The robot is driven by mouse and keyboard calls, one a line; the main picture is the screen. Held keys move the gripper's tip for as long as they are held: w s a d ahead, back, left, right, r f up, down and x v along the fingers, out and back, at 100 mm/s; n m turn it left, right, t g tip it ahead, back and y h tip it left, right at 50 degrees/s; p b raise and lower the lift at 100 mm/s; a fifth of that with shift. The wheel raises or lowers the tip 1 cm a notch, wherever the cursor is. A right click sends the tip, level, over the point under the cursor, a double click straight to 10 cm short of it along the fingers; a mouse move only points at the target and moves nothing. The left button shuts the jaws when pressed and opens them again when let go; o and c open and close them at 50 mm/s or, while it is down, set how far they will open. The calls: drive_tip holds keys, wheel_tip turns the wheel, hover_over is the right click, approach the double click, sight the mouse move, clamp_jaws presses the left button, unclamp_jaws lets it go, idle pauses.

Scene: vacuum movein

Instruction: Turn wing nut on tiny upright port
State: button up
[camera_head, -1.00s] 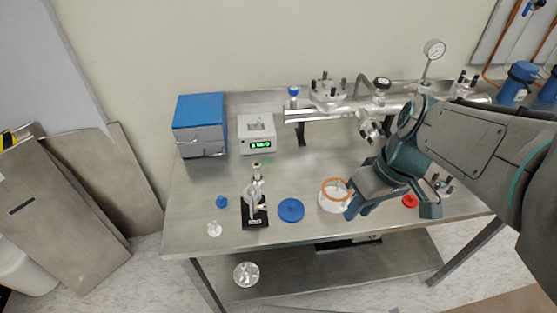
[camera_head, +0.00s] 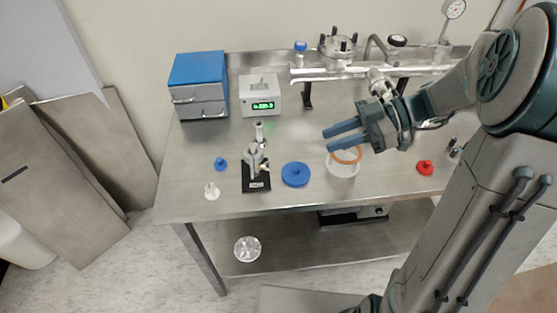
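A small upright metal fitting (camera_head: 259,133) stands on a black-based stand (camera_head: 257,185) on the steel bench, left of centre. A metal clamp-like part (camera_head: 254,156) sits around its middle; a wing nut is too small to make out for certain. My gripper (camera_head: 327,141) is open and empty, its two blue fingers pointing left. In the picture it is right of the fitting, apart from it, and near the white jar with an orange ring (camera_head: 343,168). Whether it is directly above the jar is hard to tell.
A steel manifold (camera_head: 350,72) with a blue-knobbed port (camera_head: 300,48) runs along the back. A blue drawer box (camera_head: 200,70) and display box (camera_head: 260,95) stand at back left. Blue disc (camera_head: 295,174), small blue cap (camera_head: 221,163), white part (camera_head: 212,191) and red cap (camera_head: 425,167) lie around.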

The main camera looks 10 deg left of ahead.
sight(266, 167)
drive_tip(key=p+x, duration=0.1)
drive_tip(key=x, duration=1.2)
drive_tip(key=shift+s+a+f, duration=0.15)
drive_tip(key=shift+a, duration=0.15)
clamp_jaws()
